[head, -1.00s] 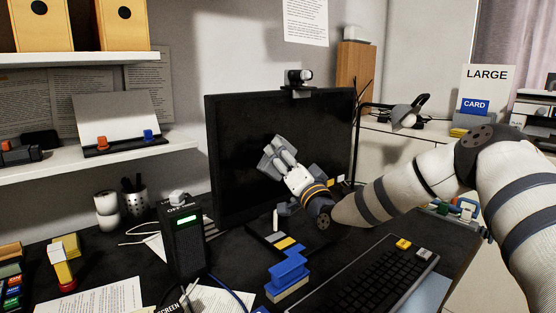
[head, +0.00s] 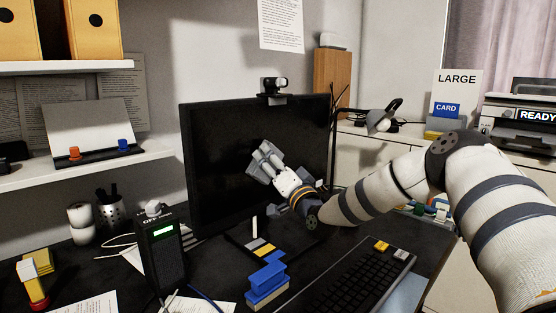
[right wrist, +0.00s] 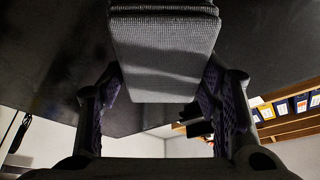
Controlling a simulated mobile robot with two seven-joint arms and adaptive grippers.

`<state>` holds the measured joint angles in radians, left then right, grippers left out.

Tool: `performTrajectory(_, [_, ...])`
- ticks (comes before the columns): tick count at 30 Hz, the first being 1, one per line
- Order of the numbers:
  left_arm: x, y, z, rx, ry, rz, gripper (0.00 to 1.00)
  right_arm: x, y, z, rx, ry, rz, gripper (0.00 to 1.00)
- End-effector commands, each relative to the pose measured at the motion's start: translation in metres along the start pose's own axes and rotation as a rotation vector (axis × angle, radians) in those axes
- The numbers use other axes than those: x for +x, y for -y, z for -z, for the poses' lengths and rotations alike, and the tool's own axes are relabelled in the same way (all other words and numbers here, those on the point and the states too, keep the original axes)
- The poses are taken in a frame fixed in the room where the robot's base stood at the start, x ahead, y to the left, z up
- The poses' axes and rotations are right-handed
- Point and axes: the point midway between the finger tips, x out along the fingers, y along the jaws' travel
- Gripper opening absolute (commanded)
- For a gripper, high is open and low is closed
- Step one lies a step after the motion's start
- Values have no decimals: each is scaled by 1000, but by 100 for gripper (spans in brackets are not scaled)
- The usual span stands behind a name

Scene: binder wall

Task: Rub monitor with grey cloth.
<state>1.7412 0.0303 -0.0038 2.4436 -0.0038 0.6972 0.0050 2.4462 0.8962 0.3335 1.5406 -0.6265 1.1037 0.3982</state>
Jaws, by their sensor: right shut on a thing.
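The monitor (head: 225,140) stands on the dark desk with its black screen facing me. My right gripper (head: 266,160) is in front of the screen, near its middle. It is shut on the folded grey cloth (right wrist: 165,50), which sits between both fingers in the right wrist view. The dark screen (right wrist: 55,65) fills the upper part of that view behind the cloth. The cloth looks to be at or very near the screen; I cannot tell if it touches. My left gripper is not in view.
A webcam (head: 270,87) sits on the monitor's top edge. A black box with a green display (head: 162,245) stands left of the monitor. A blue block (head: 267,278) and a keyboard (head: 360,275) lie in front. A desk lamp (head: 382,118) is behind right.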

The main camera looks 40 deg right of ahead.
Motion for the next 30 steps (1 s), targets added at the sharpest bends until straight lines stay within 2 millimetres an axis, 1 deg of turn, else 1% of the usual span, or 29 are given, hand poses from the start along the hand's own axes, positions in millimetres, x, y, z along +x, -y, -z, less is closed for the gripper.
performTrajectory(1, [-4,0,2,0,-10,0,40,0,10,-2,2,2,8,35])
performTrajectory(3, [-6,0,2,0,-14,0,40,-3,14,-6,2,2,7,35])
performTrajectory(8, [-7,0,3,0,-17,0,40,-5,18,-11,1,3,6,35])
performTrajectory(15, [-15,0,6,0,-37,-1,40,-13,38,-25,2,3,7,35])
performTrajectory(21, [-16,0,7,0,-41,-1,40,-16,43,-32,0,2,4,35])
performTrajectory(30, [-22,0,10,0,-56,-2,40,-22,66,-50,1,1,4,35])
